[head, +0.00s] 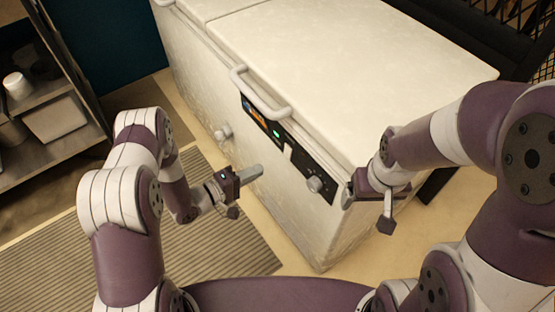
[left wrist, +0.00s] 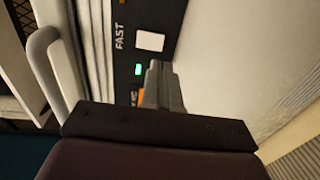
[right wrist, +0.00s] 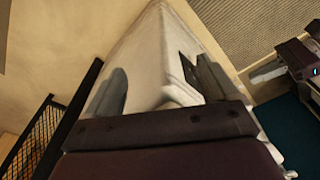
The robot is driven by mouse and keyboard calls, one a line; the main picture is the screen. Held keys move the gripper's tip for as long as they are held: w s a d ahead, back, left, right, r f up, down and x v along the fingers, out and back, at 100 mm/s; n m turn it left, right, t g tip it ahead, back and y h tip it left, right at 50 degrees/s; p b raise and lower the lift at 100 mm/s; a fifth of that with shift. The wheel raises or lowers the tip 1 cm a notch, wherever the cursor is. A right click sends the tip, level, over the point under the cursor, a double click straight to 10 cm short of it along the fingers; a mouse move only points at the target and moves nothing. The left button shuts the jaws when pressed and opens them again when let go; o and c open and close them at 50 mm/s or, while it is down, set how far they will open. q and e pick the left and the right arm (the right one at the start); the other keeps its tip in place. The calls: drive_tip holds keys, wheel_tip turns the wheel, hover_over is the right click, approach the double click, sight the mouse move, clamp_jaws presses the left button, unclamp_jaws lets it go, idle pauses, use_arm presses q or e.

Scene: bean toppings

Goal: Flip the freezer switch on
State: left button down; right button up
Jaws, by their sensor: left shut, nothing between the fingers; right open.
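The white chest freezer (head: 350,65) fills the middle and right of the head view. Its dark control panel (head: 300,158) is on the front face, with a green light (head: 277,134) and a round knob (head: 315,184). In the left wrist view the panel shows the word FAST, a white square switch (left wrist: 150,41) and a lit green light (left wrist: 138,70). My left gripper (head: 259,170) is shut and empty in front of the panel; its fingertips (left wrist: 154,66) appear just beside the switch, contact unclear. My right gripper (head: 348,198) is open and empty by the freezer's right front corner.
A lid handle (head: 258,95) sticks out above the panel, and a small round knob (head: 222,132) sits on the freezer's front to the left. A metal shelf (head: 60,125) stands at the far left. A striped mat (head: 215,255) lies on the floor.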

sight(286, 156)
use_arm(q)
drive_tip(key=x, duration=0.8)
drive_tip(key=shift+d, duration=0.1)
use_arm(e)
drive_tip(key=shift+f, duration=0.25)
use_arm(q)
drive_tip(key=shift+w+d+b, duration=0.15)
drive_tip(key=shift+b, duration=0.2)
use_arm(e)
drive_tip(key=shift+f, duration=0.15)
use_arm(q)
drive_tip(key=shift+f, duration=0.1)
